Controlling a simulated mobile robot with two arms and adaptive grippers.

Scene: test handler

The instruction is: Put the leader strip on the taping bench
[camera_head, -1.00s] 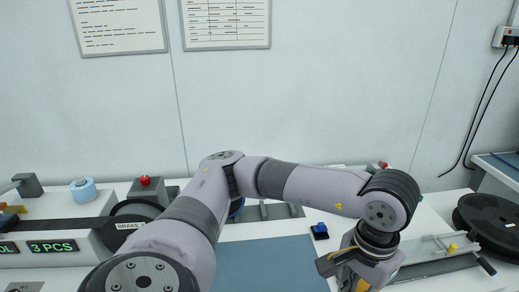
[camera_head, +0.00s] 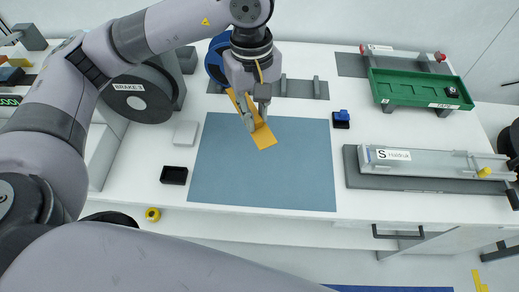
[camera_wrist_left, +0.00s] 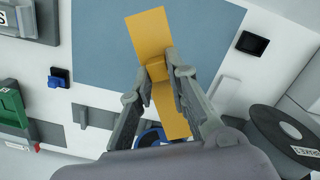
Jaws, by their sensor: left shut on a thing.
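The leader strip, a flat orange band (camera_head: 264,138), hangs from my left gripper (camera_head: 261,112) over the back part of the blue-grey mat (camera_head: 265,180) on the white bench top (camera_head: 330,58). The gripper is shut on the strip's middle. In the left wrist view the strip (camera_wrist_left: 150,32) runs lengthwise between the fingers (camera_wrist_left: 160,72), with a thicker orange block at the grip. One end lies over the mat (camera_wrist_left: 205,45), the other points toward the blue round part. I cannot tell whether the strip touches the mat. My right gripper is not in view.
A blue round part (camera_head: 216,60) stands close behind the gripper. A small blue block (camera_head: 341,118) is right of the mat; a black tray (camera_head: 174,175) and white block (camera_head: 185,134) are left. A green tray (camera_head: 421,86) and a grey rail fixture (camera_head: 430,163) stand right. Most of the mat is clear.

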